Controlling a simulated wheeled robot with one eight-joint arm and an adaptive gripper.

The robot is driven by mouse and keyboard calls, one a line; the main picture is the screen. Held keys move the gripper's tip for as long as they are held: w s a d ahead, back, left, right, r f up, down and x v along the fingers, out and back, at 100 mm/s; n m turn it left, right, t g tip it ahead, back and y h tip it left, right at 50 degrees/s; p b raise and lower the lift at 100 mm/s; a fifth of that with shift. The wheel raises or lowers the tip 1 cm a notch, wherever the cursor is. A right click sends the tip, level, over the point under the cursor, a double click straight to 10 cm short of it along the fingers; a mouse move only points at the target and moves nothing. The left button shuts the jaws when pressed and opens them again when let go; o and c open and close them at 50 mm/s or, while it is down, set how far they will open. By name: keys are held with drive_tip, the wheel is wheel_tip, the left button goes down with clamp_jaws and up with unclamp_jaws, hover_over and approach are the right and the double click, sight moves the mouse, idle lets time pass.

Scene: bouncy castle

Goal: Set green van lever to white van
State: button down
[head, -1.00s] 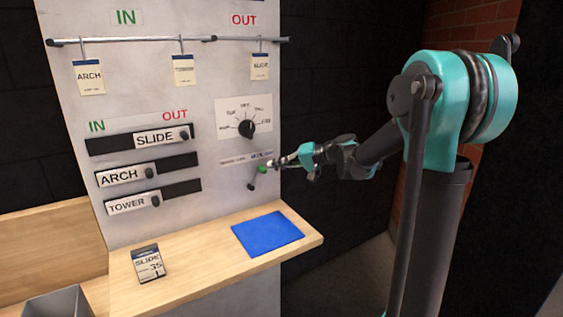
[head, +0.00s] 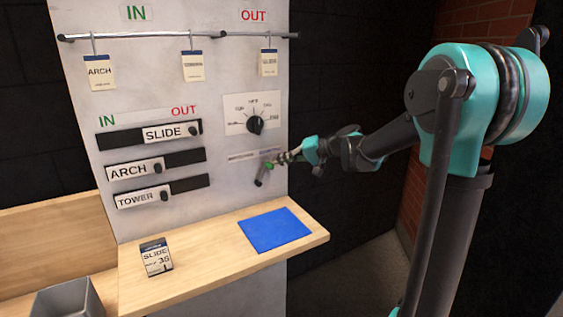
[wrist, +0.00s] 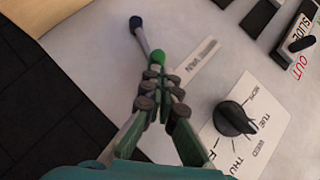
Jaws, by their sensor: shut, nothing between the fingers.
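In the head view the green knob (head: 268,165) is up and right, and the dark end (head: 259,182) is down and left. A label strip (wrist: 195,62) with small lettering lies beside it; I read only "VAN". My gripper (wrist: 160,78) is shut and empty, with its fingertips right at the green knob; I cannot tell if they touch. It also shows in the head view (head: 278,160).
A black day dial (head: 255,124) sits just above the lever. Sliders marked SLIDE, ARCH and TOWER (head: 135,199) are at left. A rail (head: 150,37) with hanging tags is above. A wooden shelf (head: 200,250) with a blue mat (head: 274,229) and a SLIDE card (head: 156,257) is below.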

drive_tip(key=shift+s+a+r, duration=0.1)
drive_tip(key=shift+a, duration=0.05)
drive_tip(key=s+a+r+n+t+h, duration=0.1)
drive_tip(key=s+a+n+t+h, duration=0.1)
drive_tip(key=s+a+n+h, duration=0.1)
drive_tip(key=shift+s+a+r+h, duration=0.3)
drive_tip(key=shift+a+h, duration=0.4)
drive_tip(key=shift+a, duration=0.45)
drive_tip(key=shift+r, duration=0.1)
drive_tip(key=shift+r, duration=0.65)
